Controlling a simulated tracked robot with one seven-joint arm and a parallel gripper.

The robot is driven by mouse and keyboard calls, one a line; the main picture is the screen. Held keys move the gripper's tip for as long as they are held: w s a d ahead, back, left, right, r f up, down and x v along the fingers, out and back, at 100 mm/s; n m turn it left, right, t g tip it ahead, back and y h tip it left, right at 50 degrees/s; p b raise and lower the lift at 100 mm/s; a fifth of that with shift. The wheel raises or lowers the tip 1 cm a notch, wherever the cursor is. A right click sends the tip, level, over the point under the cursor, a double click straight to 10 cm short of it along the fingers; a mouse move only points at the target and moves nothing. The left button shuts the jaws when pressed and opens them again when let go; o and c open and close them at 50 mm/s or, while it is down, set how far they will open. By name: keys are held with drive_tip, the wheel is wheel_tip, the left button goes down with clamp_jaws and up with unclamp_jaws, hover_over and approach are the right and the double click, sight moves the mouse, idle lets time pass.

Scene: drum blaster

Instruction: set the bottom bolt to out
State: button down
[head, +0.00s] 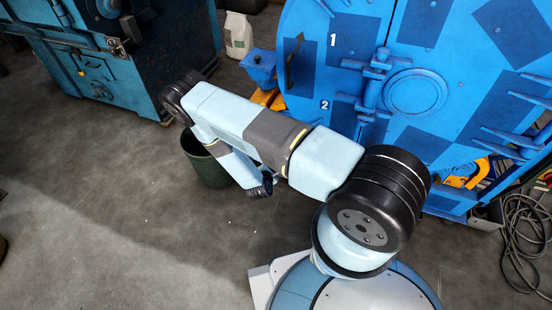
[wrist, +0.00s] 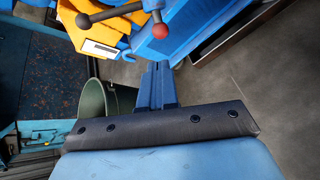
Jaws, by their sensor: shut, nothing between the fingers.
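The blue blaster door (head: 425,25) stands at the upper right of the head view, with the painted numbers 1 and 2 beside its hinge. Several blue bar-like fittings (head: 512,136) cross the door's right edge; I cannot tell which one is the bottom bolt or how it is set. In the wrist view my gripper (wrist: 157,68) is shut and empty, its blue fingers together.
A green bin (head: 205,165) stands behind my arm, and also shows in the wrist view (wrist: 112,105). A teal cabinet (head: 130,65) is at the upper left. Cables (head: 525,235) lie coiled at the right. The floor at the lower left is clear.

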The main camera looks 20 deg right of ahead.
drive_tip(key=x, duration=1.4)
drive_tip(key=shift+r, duration=0.1)
drive_tip(key=shift+w+a+f, duration=0.1)
drive_tip(key=shift+w+f, duration=0.6)
drive_tip(key=shift+w, duration=0.25)
drive_tip(key=a+f+v, duration=0.1)
drive_tip(key=v, duration=1.3)
drive_tip(key=shift+a+f, duration=0.15)
drive_tip(key=shift+f, duration=0.05)
